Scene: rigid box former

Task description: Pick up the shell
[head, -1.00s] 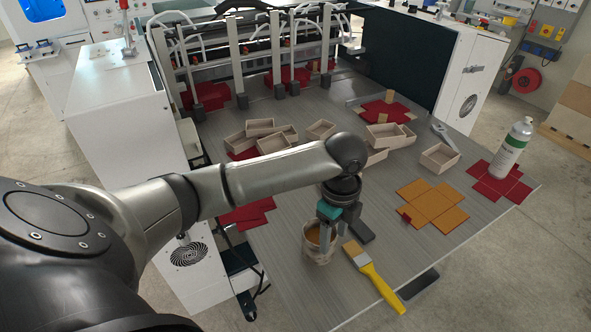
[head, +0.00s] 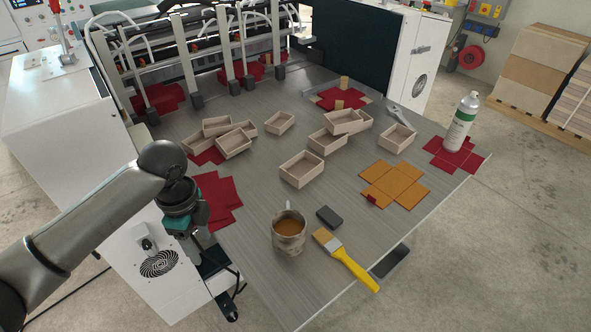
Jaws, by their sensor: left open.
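Several open, pale grey-beige box shells stand on the grey table. The nearest shell (head: 301,169) stands alone in the middle, open side up. Two more shells, one overlapping the other (head: 328,141), are behind it. A cluster of shells (head: 233,142) is at the left, and single ones stand at the back (head: 279,123) and right (head: 397,138). I cannot tell which shell the task means. My left gripper (head: 188,232) is over the table's left edge, left of and apart from the nearest shell. It is open; its fingertips are hard to make out. My right gripper is not in view.
A glue pot (head: 288,232), a dark block (head: 329,216) and a yellow-handled brush (head: 345,260) are at the front. Orange (head: 395,184) and red (head: 214,200) flat blanks lie about. A bottle (head: 462,122) stands at the right. Forming machinery is behind.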

